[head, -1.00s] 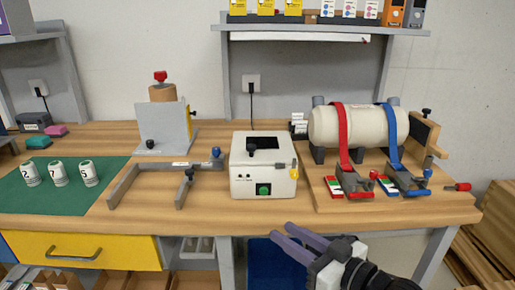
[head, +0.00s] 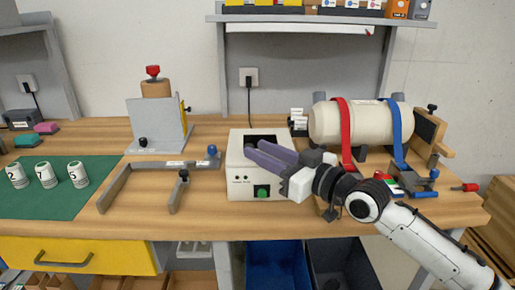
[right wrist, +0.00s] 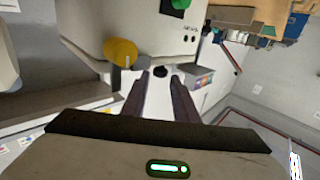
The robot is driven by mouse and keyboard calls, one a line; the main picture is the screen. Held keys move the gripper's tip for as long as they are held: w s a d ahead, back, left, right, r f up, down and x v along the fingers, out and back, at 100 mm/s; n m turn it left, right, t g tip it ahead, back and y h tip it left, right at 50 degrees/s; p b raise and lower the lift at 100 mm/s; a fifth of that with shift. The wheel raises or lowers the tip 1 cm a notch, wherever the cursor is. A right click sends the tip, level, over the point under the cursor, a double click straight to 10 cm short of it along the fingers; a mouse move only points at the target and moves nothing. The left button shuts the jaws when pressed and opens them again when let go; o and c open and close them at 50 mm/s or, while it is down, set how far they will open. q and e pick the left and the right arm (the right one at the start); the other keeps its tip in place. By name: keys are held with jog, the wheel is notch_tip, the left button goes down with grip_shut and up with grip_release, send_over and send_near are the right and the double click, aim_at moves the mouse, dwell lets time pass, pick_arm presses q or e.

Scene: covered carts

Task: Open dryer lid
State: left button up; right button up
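The dryer (head: 241,186) is a white box on the bench with a dark window (head: 259,138) on top and a green button (head: 262,192) in front. Its lid looks closed. My right gripper (head: 254,147) reaches over the lid from the right, fingers open with a gap between them. In the right wrist view, a black knob (right wrist: 160,70) shows just beyond and between the fingertips (right wrist: 160,76); I cannot tell if they touch it. A yellow latch (right wrist: 120,52) shows there too; my gripper hides it in the head view. My left gripper is not in view.
A grey bracket frame (head: 135,178) lies to the left. Numbered jars (head: 43,174) stand on a green mat (head: 88,198) farther left. A shelf (head: 320,20) hangs above.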

jog(key=shift+x, duration=0.9)
grip_shut()
jog(key=shift+r, duration=0.1)
